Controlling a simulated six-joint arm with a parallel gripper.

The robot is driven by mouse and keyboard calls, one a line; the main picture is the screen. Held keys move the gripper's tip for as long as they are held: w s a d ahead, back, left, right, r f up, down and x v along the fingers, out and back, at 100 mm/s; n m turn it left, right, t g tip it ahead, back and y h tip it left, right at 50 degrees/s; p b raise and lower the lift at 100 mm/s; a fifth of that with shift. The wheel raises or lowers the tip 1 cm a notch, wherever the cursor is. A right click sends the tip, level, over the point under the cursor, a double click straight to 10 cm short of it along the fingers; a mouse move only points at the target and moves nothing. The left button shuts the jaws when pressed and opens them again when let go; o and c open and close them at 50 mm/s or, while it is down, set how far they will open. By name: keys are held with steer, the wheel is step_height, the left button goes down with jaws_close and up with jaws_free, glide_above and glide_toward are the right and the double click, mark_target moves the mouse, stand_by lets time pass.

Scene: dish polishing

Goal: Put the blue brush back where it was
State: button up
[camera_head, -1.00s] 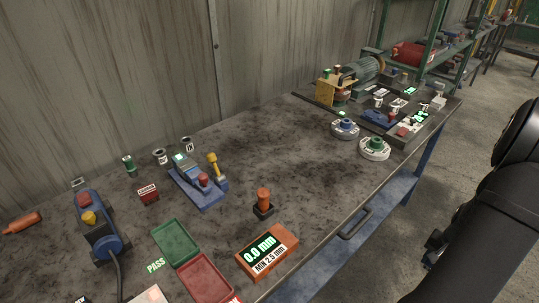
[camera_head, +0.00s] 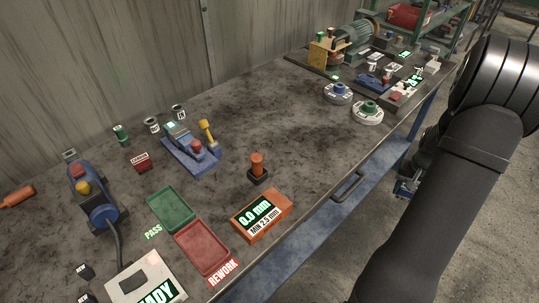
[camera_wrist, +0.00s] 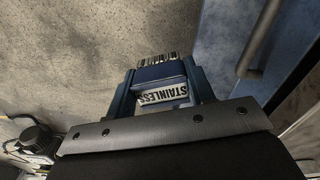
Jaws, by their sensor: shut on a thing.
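The blue brush (camera_wrist: 160,73) is held in my gripper (camera_wrist: 163,88) in the wrist view. It has a blue body, a white label reading STAINLESS, and a row of bristles at its far end. The blue fingers are shut on its sides. In the head view my black arm is at the right, and a small blue part of my gripper (camera_head: 405,187) shows beyond the bench's front edge, partly hidden by the arm. The brush cannot be made out there.
On the bench (camera_head: 300,110), a blue-topped disc (camera_head: 338,93) and a green-topped disc (camera_head: 367,111) sit near the right end. A dark tray (camera_head: 398,103) of several small items lies behind them. An orange gauge (camera_head: 262,215) is near the front edge. The bench middle is clear.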

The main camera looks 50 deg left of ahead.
steer(key=s+a+r+n, duration=0.2)
steer(key=a+r, duration=0.1)
steer(key=a, duration=0.6)
steer(key=s+a+r+n, duration=0.2)
steer(key=a+r, duration=0.2)
steer(key=a, duration=0.4)
steer(key=s+a+r+n, duration=0.2)
steer(key=a+r+n, duration=0.1)
steer(key=a, duration=0.6)
steer(key=shift+s+a+r, duration=0.25)
steer(key=shift+a+r, duration=0.05)
steer(key=shift+a, duration=0.05)
steer(key=s+a+r+n, duration=0.3)
steer(key=s+a+r, duration=0.1)
steer(key=s+a, duration=0.95)
steer(key=s+a+r+n, duration=0.35)
steer(key=s+a, duration=0.65)
steer(key=s, duration=0.6)
steer(key=s+a+f, duration=0.1)
steer(key=s+a, duration=0.1)
steer(key=s, duration=0.7)
steer(key=s+a, duration=0.2)
steer(key=s, duration=0.8)
steer(key=shift+n, duration=0.35)
step_height(320, 180, down, 5)
steer(key=shift+s+d+r, duration=0.1)
steer(key=shift+d, duration=0.05)
steer(key=shift+f, duration=2.7)
steer(key=shift+f, duration=0.1)
